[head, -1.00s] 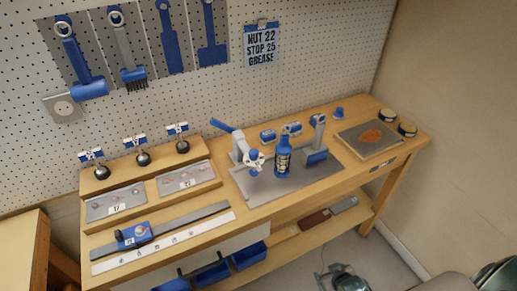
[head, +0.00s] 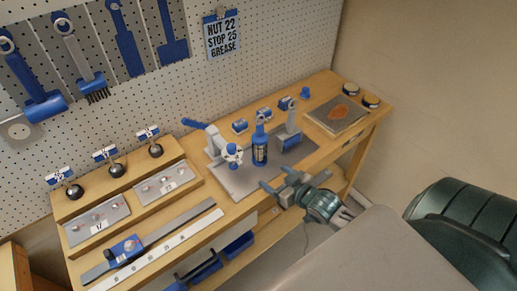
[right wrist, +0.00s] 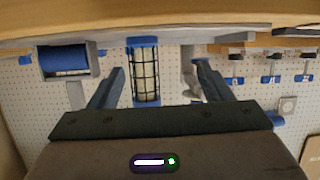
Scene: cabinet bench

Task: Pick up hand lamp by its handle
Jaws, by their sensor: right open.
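The hand lamp (head: 260,150) stands upright on a grey mat (head: 228,180) on the bench. It has blue ends and a dark caged middle. In the right wrist view, which is upside down, the lamp's cage (right wrist: 146,72) shows between my two fingers, nearer the left one. My right gripper (head: 277,177) is open and empty, in front of the lamp and apart from it. It also shows in the right wrist view (right wrist: 158,85). I cannot tell the handle clearly from the body. My left gripper is not in view.
A grey and blue tool on a stand (head: 220,145) is just left of the lamp. Small blue blocks (head: 240,126) lie behind. A board (head: 338,114) is at the right end.

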